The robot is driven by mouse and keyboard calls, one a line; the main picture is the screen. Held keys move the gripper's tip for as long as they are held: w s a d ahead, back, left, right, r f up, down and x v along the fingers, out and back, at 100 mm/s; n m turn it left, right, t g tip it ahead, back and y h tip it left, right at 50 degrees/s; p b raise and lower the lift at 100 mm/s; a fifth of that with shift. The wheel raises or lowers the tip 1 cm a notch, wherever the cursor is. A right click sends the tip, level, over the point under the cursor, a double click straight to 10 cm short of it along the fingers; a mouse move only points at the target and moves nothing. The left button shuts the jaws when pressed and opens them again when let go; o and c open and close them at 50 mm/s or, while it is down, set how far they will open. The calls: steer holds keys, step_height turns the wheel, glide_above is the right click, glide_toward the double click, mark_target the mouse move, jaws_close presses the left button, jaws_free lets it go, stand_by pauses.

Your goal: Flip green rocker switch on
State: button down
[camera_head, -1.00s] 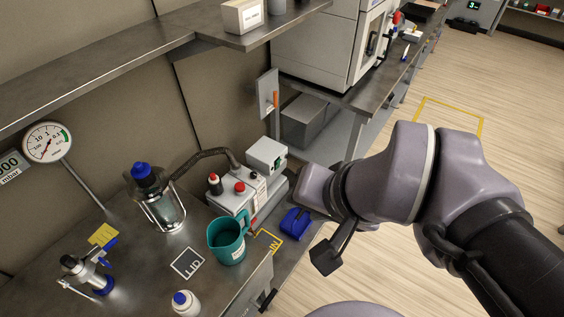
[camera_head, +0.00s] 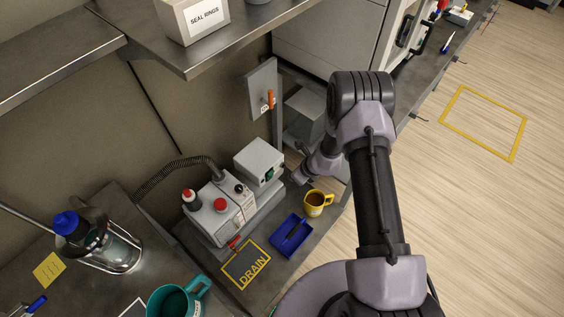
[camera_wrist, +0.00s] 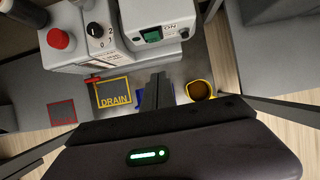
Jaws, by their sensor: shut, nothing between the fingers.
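The green rocker switch (camera_head: 269,174) is set in the front of a small light-grey box (camera_head: 257,157) beside the pump unit. In the wrist view the switch (camera_wrist: 152,36) shows up close, with an "ON" mark next to it. I cannot tell which way the rocker is tipped. My gripper (camera_wrist: 159,80) is shut and empty. In the wrist view its fingers point at the box front, just below the switch, and look apart from it. In the head view my arm reaches down in front of the box, and the fingertips are hard to make out.
The pump unit (camera_head: 219,208) carries red knobs and a black dial (camera_wrist: 97,30). A yellow mug (camera_head: 317,203) of brown liquid, a blue tray (camera_head: 292,236) and the DRAIN mat (camera_head: 246,265) lie close by. A wall panel with an orange handle (camera_head: 271,98) stands behind.

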mark_target(270, 176)
steer(key=shift+s+f, duration=0.2)
steer(key=shift+s, duration=0.05)
steer(key=w+a+f+b, duration=0.5)
steer(key=w+a+f, duration=0.1)
steer(key=f, duration=0.2)
stand_by(0.4)
